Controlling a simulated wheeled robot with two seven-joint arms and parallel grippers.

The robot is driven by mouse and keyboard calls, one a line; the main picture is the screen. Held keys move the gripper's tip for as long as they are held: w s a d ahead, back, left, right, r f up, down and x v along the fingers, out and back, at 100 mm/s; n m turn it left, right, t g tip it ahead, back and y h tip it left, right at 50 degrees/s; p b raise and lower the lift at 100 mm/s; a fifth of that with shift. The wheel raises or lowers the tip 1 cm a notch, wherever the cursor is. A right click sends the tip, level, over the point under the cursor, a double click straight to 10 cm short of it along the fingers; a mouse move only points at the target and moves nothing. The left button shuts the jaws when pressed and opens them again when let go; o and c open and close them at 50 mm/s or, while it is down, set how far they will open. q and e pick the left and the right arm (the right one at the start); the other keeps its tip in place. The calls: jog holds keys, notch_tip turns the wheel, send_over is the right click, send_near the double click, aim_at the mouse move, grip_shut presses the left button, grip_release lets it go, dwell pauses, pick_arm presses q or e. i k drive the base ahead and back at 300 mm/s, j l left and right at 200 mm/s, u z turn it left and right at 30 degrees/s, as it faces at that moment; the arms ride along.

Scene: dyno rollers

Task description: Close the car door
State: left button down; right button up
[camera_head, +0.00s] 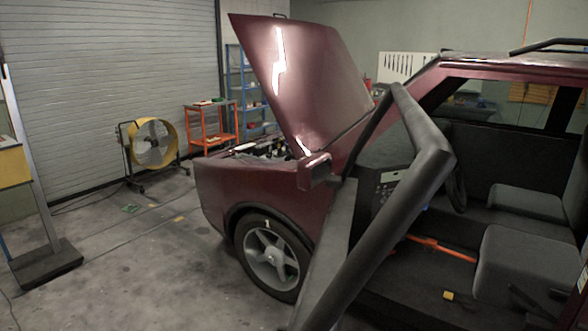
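The dark red car (218,192) stands at the right with its front wheel toward me. Its front door (380,235) is open and swung out toward me, so I see it nearly edge-on. The dark upper frame of the door rises in front of the door opening, and its lower part runs out of the bottom of the picture. A side mirror (316,171) shows at the left of the door. Neither of my grippers is in view.
The hood (305,85) is raised. Grey seats (525,265) show through the door opening. A yellow fan (154,143), an orange cart (212,125) and a stand (45,262) are at the left. The concrete floor left of the car is mostly clear.

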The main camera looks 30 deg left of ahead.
aim_at(332, 281)
jog(key=j+z, duration=0.1)
jog(key=j, duration=0.4)
jog(key=k+j, duration=0.15)
jog(key=j, duration=0.35)
jog(key=k+j+z, duration=0.15)
jog(key=j, duration=0.85)
jog(key=i+j+z, duration=0.15)
jog(key=j, duration=1.15)
jog(key=j+z, duration=0.15)
jog(key=j, duration=1.2)
